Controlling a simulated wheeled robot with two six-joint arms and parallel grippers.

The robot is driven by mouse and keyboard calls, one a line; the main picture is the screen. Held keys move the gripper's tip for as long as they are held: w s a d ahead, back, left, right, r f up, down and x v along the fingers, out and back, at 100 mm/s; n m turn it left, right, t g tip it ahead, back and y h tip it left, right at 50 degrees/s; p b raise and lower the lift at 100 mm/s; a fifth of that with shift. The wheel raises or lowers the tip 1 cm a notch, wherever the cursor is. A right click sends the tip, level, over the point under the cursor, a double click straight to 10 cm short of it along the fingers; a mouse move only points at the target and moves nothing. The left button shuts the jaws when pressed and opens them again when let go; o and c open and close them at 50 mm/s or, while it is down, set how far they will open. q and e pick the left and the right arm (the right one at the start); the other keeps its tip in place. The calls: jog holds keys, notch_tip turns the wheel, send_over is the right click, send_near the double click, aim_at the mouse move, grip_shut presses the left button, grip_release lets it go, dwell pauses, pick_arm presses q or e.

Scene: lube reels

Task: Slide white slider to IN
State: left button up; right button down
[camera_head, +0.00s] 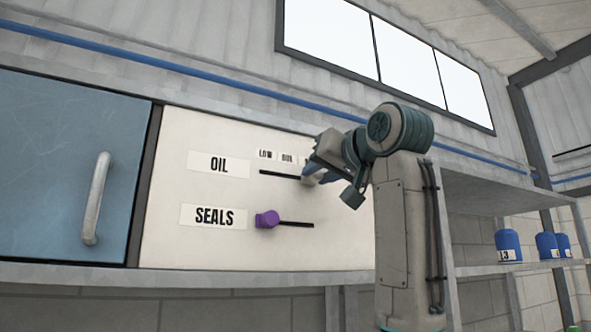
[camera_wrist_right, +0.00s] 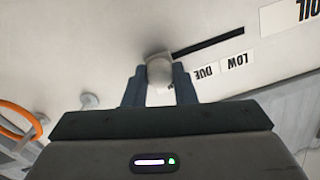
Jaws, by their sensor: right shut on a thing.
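The white slider (camera_wrist_right: 160,68) sits at one end of the dark slot in the OIL row. In the head view this is the right end of the OIL slot (camera_head: 279,174), and my gripper largely hides the slider there. My right gripper (camera_head: 310,177) is at the panel, its blue fingers on both sides of the slider and shut on it in the right wrist view (camera_wrist_right: 159,90). Labels LOW (camera_head: 265,154) and DUE (camera_head: 287,157) stand above the slot; a third label to their right is mostly hidden. My left gripper is not in view.
The purple slider (camera_head: 267,219) is at the left end of the SEALS slot below. A blue door (camera_head: 60,170) with a grey handle is left of the panel. Blue containers (camera_head: 508,245) stand on shelving at right. An orange ring (camera_wrist_right: 20,120) shows in the wrist view.

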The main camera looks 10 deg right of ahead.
jog(key=shift+d+r, duration=0.1)
jog(key=shift+d, duration=0.1)
jog(key=shift+a, duration=0.1)
jog(key=c, duration=1.5)
grip_release()
jog(key=o, duration=0.3)
jog(key=shift+d, duration=0.3)
jog(key=shift+s+f+b, duration=0.2)
jog(key=shift+s+b, duration=0.25)
jog(key=shift+s, duration=0.1)
pick_arm(q)
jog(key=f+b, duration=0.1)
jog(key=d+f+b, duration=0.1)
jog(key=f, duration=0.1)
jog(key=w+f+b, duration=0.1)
jog(key=b, duration=0.1)
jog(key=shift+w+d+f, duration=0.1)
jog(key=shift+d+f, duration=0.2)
pick_arm(e)
jog(key=v, duration=0.9)
jog(key=shift+s+d+r, duration=0.15)
jog(key=shift+s+d, duration=0.1)
jog(key=shift+s, duration=0.05)
